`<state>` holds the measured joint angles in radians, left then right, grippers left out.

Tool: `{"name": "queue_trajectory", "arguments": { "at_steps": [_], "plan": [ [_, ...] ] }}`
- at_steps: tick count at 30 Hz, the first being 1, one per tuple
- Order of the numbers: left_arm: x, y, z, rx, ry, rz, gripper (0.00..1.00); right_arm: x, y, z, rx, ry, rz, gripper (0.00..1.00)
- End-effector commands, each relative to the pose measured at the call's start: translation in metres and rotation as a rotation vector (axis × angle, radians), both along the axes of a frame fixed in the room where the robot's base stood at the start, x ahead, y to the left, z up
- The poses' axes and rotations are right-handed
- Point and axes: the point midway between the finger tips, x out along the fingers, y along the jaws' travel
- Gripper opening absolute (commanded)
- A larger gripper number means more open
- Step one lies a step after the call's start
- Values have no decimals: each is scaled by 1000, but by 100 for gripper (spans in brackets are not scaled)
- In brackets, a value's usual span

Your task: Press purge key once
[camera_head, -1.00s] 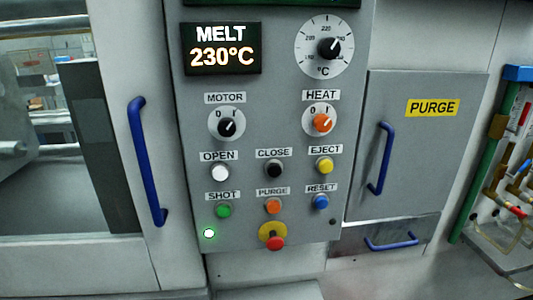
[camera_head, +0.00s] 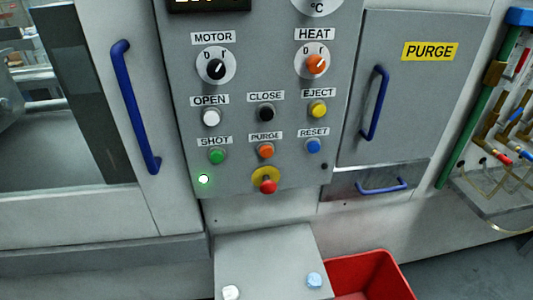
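The purge key is an orange round button (camera_head: 266,151) under a small PURGE label (camera_head: 266,136) on the grey control panel. It sits between the green SHOT button (camera_head: 217,156) and the blue RESET button (camera_head: 313,146). The black CLOSE button (camera_head: 266,114) is above it, and a red emergency knob (camera_head: 268,186) on a yellow disc is just below. Nothing covers the key. Neither of my grippers shows in the head view.
A cabinet door with a yellow PURGE sign (camera_head: 430,51) is at the right. A grey ledge (camera_head: 265,255) juts out below the panel, carrying a white piece (camera_head: 231,292) and a light blue piece (camera_head: 314,279). A red bin (camera_head: 368,277) stands beside it. Blue handles (camera_head: 136,108) protrude.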

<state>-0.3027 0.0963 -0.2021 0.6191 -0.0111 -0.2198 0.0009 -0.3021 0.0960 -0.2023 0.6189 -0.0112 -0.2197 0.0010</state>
Motion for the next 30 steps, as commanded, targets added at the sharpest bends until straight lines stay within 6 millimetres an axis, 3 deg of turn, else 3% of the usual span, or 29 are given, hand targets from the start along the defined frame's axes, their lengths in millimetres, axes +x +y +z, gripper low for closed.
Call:
{"name": "queue_trajectory", "arguments": {
  "at_steps": [1, 8, 30],
  "plan": [
    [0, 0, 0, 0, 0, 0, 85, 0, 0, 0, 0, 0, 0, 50],
    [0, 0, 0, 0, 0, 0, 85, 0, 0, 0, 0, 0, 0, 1],
    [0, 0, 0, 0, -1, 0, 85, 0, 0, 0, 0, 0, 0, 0]
  ]
}}
